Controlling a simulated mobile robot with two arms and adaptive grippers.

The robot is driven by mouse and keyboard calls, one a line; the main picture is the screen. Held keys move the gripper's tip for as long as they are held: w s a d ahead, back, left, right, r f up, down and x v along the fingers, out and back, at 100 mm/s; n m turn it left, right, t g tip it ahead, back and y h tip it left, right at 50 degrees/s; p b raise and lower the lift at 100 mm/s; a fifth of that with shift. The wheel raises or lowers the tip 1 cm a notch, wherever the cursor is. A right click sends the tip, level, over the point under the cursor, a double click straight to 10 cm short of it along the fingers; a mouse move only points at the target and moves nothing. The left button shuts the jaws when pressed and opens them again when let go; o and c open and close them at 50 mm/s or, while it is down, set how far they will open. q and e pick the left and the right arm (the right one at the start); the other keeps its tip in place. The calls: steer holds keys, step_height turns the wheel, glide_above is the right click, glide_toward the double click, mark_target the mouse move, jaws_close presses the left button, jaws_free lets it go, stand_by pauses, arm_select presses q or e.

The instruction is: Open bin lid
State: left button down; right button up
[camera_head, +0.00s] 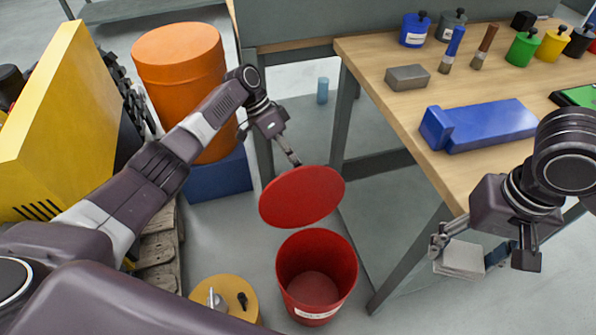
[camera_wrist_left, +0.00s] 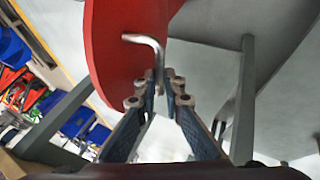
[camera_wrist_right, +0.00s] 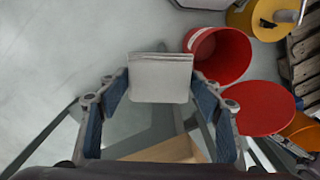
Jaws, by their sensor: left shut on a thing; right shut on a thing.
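The red bin (camera_head: 315,275) stands on the floor with its mouth uncovered. Its red round lid (camera_head: 301,197) is tilted in the air above and behind the bin, apart from the rim. My left gripper (camera_head: 294,160) is shut on the lid's bent metal handle (camera_wrist_left: 150,50), which shows between the fingers in the left wrist view (camera_wrist_left: 165,82). My right gripper (camera_head: 486,258) is shut on a light grey block-like item (camera_head: 461,259), held in front of the table; in the right wrist view the item (camera_wrist_right: 160,78) spans between the fingertips.
A wooden table (camera_head: 400,55) on the right bears a blue block (camera_head: 480,125), a grey block (camera_head: 407,77) and several coloured pots. An orange drum (camera_head: 180,65) stands at the back left. A yellow round object (camera_head: 225,292) is left of the bin. A yellow machine (camera_head: 60,130) fills the left.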

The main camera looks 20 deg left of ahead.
arm_select(q)
steer(key=shift+s+a+f, duration=0.15)
steer(key=shift+s+f, duration=0.15)
steer(key=shift+f, duration=0.4)
arm_select(e)
steer(key=shift+f, duration=0.25)
arm_select(q)
steer(key=c, duration=2.2)
jaws_free()
steer(key=shift+o, duration=0.8)
steer(key=shift+w+r, duration=0.1)
steer(key=shift+w, duration=0.15)
arm_select(e)
steer(key=shift+w, duration=0.1)
arm_select(q)
steer(key=shift+r, duration=0.1)
steer(key=shift+r, duration=0.1)
steer(key=v, duration=1.1)
steer(key=shift+w+a+r, duration=0.15)
steer(key=shift+a+r, duration=0.05)
steer(key=shift+r, duration=0.1)
steer(key=shift+d+f, duration=0.1)
